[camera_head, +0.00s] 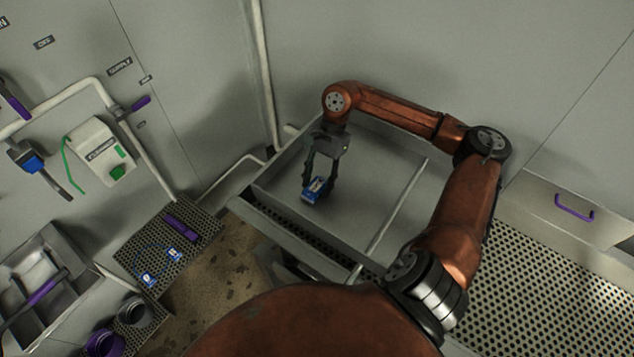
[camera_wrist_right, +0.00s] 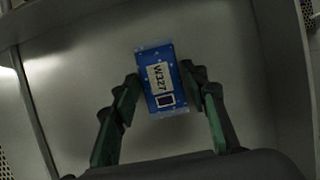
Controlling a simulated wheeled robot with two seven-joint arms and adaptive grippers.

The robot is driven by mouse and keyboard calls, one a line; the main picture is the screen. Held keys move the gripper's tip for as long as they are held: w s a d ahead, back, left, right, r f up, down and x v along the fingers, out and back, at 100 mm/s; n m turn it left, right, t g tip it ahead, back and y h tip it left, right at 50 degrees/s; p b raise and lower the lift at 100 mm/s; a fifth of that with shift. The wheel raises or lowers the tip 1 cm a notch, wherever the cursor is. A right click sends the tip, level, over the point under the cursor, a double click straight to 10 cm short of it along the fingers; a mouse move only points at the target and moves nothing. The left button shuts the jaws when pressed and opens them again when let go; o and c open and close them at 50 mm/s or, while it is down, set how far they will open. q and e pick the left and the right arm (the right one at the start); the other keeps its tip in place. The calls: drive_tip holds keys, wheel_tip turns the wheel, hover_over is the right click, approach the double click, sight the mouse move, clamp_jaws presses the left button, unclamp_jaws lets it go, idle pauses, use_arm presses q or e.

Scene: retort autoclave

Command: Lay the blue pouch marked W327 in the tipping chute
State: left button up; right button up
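The blue pouch (camera_head: 314,191) has a white label that reads W327 in the right wrist view (camera_wrist_right: 160,78). My right gripper (camera_head: 320,183) reaches down over the large grey chute, with its fingertips at the pouch's two long sides. The right wrist view shows the two fingers (camera_wrist_right: 165,82) closed in on the pouch, and they look to be gripping it. The pouch is over the floor of the grey chute (camera_head: 378,163); I cannot tell whether it touches that floor. My left gripper is not in view.
Perforated shelves lie at the right (camera_head: 560,290) and lower left, the latter with a purple object (camera_head: 180,227) and blue tags. A pipe, a purple-handled valve and a white box (camera_head: 97,150) are on the left wall.

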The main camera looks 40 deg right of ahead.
drive_tip(key=shift+o, duration=1.2)
drive_tip(key=shift+r, duration=0.1)
drive_tip(key=shift+r, duration=0.15)
drive_tip(key=b+v, duration=0.4)
drive_tip(key=v, duration=0.8)
